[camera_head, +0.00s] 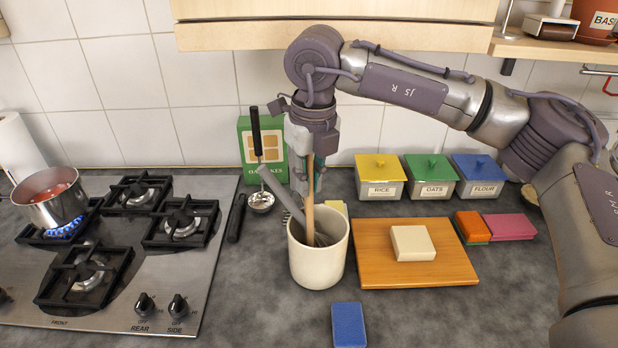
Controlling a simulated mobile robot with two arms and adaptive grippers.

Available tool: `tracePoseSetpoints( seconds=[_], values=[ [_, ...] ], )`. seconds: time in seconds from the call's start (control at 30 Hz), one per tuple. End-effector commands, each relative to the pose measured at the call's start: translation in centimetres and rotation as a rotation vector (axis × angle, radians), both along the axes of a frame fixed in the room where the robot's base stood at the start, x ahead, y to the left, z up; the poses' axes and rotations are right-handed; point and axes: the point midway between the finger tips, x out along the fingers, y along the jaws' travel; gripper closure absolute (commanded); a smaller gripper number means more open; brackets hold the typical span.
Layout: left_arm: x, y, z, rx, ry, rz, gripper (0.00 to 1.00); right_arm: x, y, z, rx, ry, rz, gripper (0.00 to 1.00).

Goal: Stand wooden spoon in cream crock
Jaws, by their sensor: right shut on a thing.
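The cream crock (318,264) stands upright on the counter, left of the wooden board. My right gripper (309,190) points down just above the crock's mouth, shut on the wooden spoon (310,212). The spoon is near upright, and its lower part goes down inside the crock. Its lower end is hidden by the crock wall, so I cannot tell whether it touches the bottom. A metal utensil with a black handle (256,131) leans left out of the same crock. My left gripper is not in view.
A ladle (260,201) lies left of the crock, near the hob (120,250) with a pot (50,197) over a blue flame. A board (425,273) with a pale block (412,243) is close on the right. A blue sponge (348,325) lies in front. Lidded tins (431,178) stand behind.

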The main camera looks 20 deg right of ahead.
Motion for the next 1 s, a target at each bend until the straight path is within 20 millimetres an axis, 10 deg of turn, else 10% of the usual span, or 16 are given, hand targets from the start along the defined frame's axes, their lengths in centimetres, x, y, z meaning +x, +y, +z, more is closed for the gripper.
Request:
tracePoseSetpoints(
  seconds=[0.5,0.7,1.0],
  values=[
    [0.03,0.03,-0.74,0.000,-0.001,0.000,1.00,-0.01,0.01,-0.80,0.000,0.000,0.000,1.00],
    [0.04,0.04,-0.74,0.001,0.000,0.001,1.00,0.01,0.00,-0.80,0.000,0.000,0.000,0.57],
    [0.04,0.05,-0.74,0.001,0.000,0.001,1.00,0.00,0.00,-0.81,-0.001,0.000,0.000,0.43]
  ],
)
